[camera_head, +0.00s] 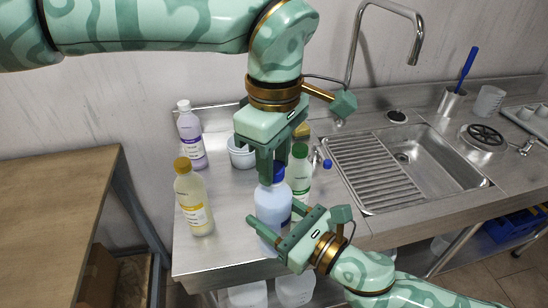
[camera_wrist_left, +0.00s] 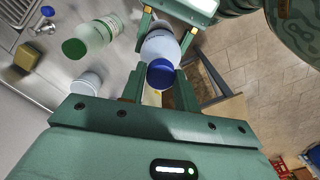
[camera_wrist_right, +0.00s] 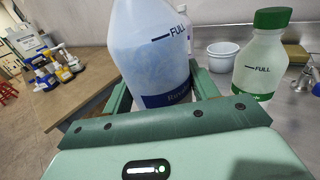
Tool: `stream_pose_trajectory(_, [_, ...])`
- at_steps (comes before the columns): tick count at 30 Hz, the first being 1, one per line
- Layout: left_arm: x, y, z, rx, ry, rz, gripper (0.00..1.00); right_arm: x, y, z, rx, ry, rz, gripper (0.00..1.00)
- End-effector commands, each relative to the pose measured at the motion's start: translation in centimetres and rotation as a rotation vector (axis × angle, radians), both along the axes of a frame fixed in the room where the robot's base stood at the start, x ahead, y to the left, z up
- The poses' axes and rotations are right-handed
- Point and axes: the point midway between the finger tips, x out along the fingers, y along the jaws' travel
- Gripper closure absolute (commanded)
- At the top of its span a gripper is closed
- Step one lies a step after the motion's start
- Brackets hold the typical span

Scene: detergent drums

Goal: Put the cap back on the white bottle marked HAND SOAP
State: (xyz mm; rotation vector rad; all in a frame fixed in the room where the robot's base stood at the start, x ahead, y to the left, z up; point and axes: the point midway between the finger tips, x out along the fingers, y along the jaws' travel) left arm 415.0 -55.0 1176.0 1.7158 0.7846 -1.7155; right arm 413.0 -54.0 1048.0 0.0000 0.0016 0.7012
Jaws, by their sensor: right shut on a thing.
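A pale blue-white bottle (camera_head: 273,205) with a blue cap (camera_head: 279,173) stands upright near the counter's front. Its dark label (camera_wrist_right: 165,100) is partly hidden and seems to start "Rin"; I cannot read HAND SOAP on any bottle. My right gripper (camera_head: 270,237) is shut on this bottle's body, one finger on each side. My left gripper (camera_head: 272,165) is above it, pointing down. In the left wrist view the cap (camera_wrist_left: 161,74) sits on the bottle's top between the left fingers, with a gap at the left finger. Whether the cap is fully seated I cannot tell.
A green-capped bottle (camera_head: 299,175) stands close behind on the right. A yellow bottle (camera_head: 193,205) and a purple-labelled bottle (camera_head: 190,140) stand left. A white tub (camera_head: 241,153), a yellow block (camera_head: 302,131) and a small blue-ended metal piece (camera_head: 327,164) are behind. The sink (camera_head: 400,160) is right.

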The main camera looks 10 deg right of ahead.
Motion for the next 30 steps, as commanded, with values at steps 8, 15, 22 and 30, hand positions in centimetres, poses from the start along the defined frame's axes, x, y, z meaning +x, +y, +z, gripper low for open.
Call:
stream_pose_trajectory(8, [0.1, 0.0, 0.1, -0.002, -0.004, 0.004, 0.49, -0.1, 0.1, 0.2, 0.002, -0.004, 0.004, 1.0])
stream_pose_trajectory(15, [0.1, 0.0, 1.1, -0.002, -0.005, 0.005, 0.49, 0.0, 0.1, 0.2, 0.002, -0.002, 0.002, 1.0])
stream_pose_trajectory(22, [0.1, 0.0, 4.1, -0.002, -0.004, 0.005, 0.49, 0.0, 0.0, 0.2, 0.002, -0.002, 0.001, 1.0])
stream_pose_trajectory(30, [0.0, 0.0, 4.5, 0.0, 0.0, 0.004, 0.49, 0.0, 0.0, 0.1, 0.002, -0.002, 0.001, 1.0])
